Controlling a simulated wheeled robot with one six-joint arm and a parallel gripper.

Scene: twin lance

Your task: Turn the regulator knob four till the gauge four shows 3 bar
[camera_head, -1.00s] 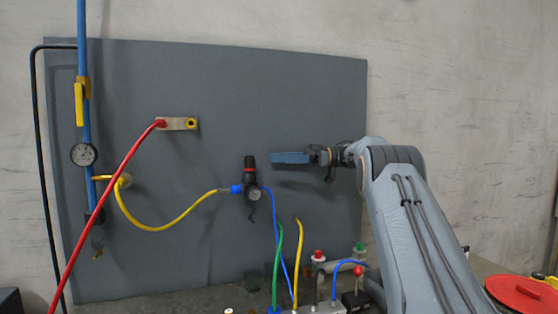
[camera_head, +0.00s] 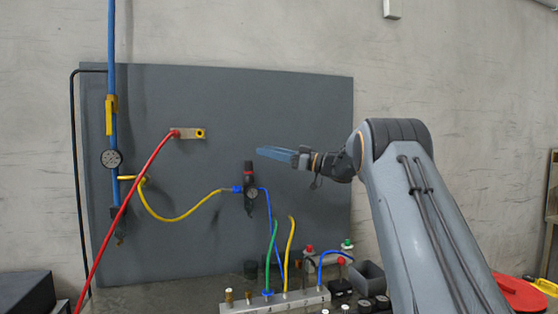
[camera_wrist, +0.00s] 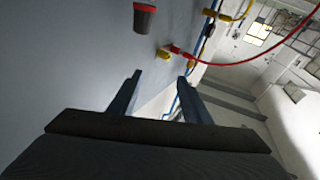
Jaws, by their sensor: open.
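The regulator (camera_head: 250,190) is on the grey panel, with a black knob (camera_head: 248,169) on top and a red ring at the knob. Its small round gauge (camera_head: 252,194) is on the front; the reading is too small to tell. My gripper (camera_head: 258,151) is open and empty, to the upper right of the knob, its blue fingers pointing left. In the wrist view, a dark cylinder with a red rim, seemingly the knob (camera_wrist: 144,20), is at the top, beyond the open fingers (camera_wrist: 159,79) and not between them. I cannot see a number four.
A second gauge (camera_head: 111,158) is on the blue pipe at left. Red hose (camera_head: 130,195) and yellow hose (camera_head: 180,219) cross the grey panel (camera_head: 230,110). Below the regulator, green, blue and yellow tubes rise from a manifold (camera_head: 275,301). A dark box (camera_head: 25,295) is at lower left.

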